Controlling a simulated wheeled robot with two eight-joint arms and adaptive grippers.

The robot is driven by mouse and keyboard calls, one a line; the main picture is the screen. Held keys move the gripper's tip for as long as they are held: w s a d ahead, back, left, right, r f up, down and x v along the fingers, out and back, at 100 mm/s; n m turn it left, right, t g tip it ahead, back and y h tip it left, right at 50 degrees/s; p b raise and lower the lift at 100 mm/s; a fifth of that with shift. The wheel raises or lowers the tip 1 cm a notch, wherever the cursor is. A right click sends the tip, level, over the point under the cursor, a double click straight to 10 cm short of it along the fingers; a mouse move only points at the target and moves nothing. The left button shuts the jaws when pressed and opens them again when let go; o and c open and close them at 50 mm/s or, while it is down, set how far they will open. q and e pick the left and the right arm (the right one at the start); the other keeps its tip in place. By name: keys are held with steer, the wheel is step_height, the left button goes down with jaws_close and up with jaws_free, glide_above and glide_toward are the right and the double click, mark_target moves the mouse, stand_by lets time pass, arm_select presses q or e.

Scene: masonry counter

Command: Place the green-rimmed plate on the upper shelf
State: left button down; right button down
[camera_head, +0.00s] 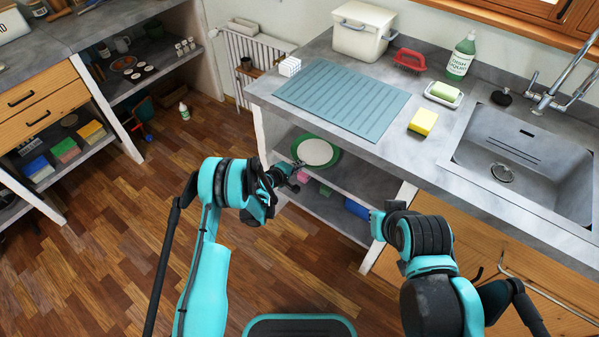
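The green-rimmed plate (316,152) has a white middle and lies on or just above the upper shelf (362,180) under the grey counter, toward that shelf's left end. My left gripper (292,176) is at the plate's near left edge, in front of the shelf. Its fingers are small and dark, so I cannot tell whether they are shut on the rim or only beside it.
The counter above carries a blue drying mat (340,98), a yellow sponge (423,122), a soap dish (443,95) and a sink (528,160). Pink and blue items (356,209) lie on the lower shelf. The wooden floor (110,230) at left is clear.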

arm_select(q)
step_height(320, 180, down, 3)
steer(key=shift+r+b, duration=0.1)
steer(key=shift+b, duration=0.4)
steer(key=c, duration=1.7)
jaws_free()
